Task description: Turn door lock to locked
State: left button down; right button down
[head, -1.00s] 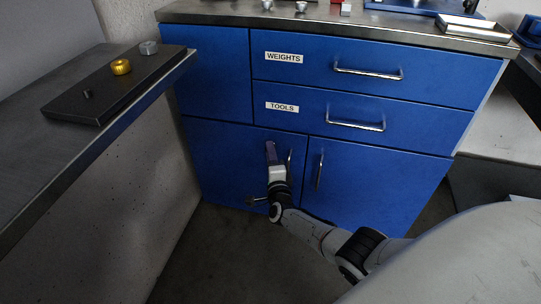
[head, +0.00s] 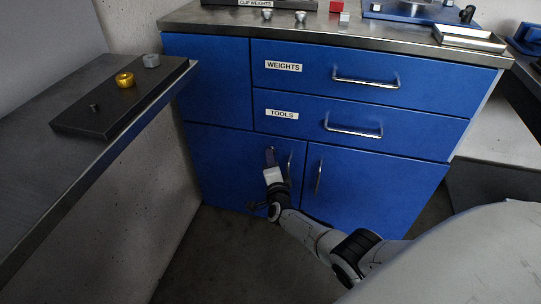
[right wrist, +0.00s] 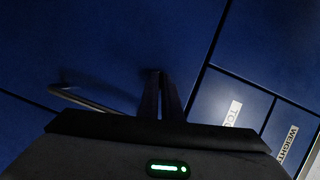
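The blue lower-left cabinet door (head: 222,165) is closed. The door lock (head: 271,149) shows only as a small metallic spot high on this door, left of its handle. My right gripper (head: 269,156) reaches up to the door, with its fingertips at the lock. In the right wrist view, its two dark fingers (right wrist: 160,90) are close together and point at the door face. They appear shut on the lock, but they hide most of it, and its turn angle cannot be read. My left gripper is not in view.
The door's upright handle (head: 290,167) is just right of my right gripper. The other lower door has a handle (head: 318,176) too. Drawers labelled WEIGHTS (head: 283,66) and TOOLS (head: 282,114) are closed above. A side table (head: 40,150) stands at the left.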

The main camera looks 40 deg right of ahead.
pick_arm(q)
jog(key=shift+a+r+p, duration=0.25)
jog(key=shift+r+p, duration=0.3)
jog(key=shift+p, duration=0.2)
pick_arm(e)
jog(key=n+g, duration=0.2)
jog(key=n, duration=0.1)
jog(key=n+g+h, duration=0.1)
jog(key=n+g, duration=0.1)
jog(key=n, duration=0.2)
jog(key=n+g+h, duration=0.1)
jog(key=n+g, duration=0.1)
jog(key=n, duration=0.2)
jog(key=shift+w+a+r, duration=0.25)
jog(key=shift+w, duration=0.05)
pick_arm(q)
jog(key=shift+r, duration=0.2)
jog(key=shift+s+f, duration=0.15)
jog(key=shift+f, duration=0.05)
pick_arm(e)
jog(key=c, duration=2)
grip_release()
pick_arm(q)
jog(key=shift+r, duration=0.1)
pick_arm(e)
jog(key=shift+r, duration=0.1)
